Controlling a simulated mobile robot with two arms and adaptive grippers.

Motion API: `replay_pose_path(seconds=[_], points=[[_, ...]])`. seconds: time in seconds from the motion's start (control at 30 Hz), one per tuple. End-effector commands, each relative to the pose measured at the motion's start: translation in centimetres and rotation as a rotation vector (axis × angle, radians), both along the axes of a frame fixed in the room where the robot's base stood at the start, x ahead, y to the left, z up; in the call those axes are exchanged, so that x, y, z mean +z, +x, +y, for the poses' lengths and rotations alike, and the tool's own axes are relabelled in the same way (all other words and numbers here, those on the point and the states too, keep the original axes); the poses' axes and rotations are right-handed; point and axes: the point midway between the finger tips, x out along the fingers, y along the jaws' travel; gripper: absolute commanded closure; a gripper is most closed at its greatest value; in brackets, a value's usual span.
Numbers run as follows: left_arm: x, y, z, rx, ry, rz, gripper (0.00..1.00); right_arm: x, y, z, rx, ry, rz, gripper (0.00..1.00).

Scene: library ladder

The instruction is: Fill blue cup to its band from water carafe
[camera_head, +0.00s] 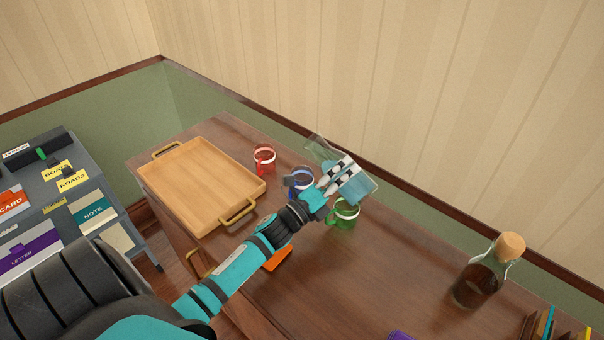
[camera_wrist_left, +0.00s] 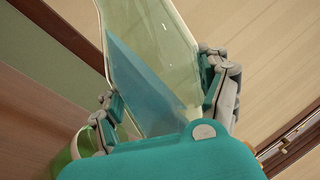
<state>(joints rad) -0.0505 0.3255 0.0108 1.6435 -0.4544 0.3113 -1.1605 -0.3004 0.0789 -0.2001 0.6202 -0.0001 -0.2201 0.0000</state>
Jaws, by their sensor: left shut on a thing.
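My left gripper (camera_head: 341,174) is shut on the clear glass water carafe (camera_head: 366,187), which is tilted above the table. Pale blue water (camera_wrist_left: 150,95) lies slanted inside it in the left wrist view. The blue cup (camera_head: 304,178) stands on the table just left of the gripper, partly hidden by my arm. It has a pale band; its water level cannot be made out, and no stream shows. My right gripper is not in view.
A red cup (camera_head: 264,158) stands behind the blue one, and a green cup (camera_head: 342,216) stands below the carafe. A wooden tray (camera_head: 183,204) is at left. A corked dark bottle (camera_head: 478,280) stands at right.

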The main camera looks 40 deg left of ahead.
Motion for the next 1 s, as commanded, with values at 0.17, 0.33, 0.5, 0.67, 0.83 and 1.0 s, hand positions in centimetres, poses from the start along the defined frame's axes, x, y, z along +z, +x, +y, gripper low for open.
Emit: replay_pose_path(seconds=[0.17, 0.33, 0.5, 0.67, 0.83, 1.0], points=[[0.13, 0.02, -0.06, -0.002, -0.021, -0.004, 0.83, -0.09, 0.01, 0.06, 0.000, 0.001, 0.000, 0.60], [-0.04, 0.01, -0.09, -0.002, -0.039, -0.002, 0.83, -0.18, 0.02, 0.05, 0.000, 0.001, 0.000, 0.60], [-0.22, 0.01, -0.14, -0.002, -0.059, 0.001, 0.83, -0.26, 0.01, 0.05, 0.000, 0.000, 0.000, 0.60], [-0.37, 0.01, -0.10, -0.001, -0.075, 0.003, 0.83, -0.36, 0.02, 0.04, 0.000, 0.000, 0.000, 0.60], [-0.51, 0.03, 0.04, -0.002, -0.093, 0.005, 0.83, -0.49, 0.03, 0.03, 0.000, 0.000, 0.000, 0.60], [-0.64, 0.06, 0.19, -0.002, -0.112, 0.007, 0.83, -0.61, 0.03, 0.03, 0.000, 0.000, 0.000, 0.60]])
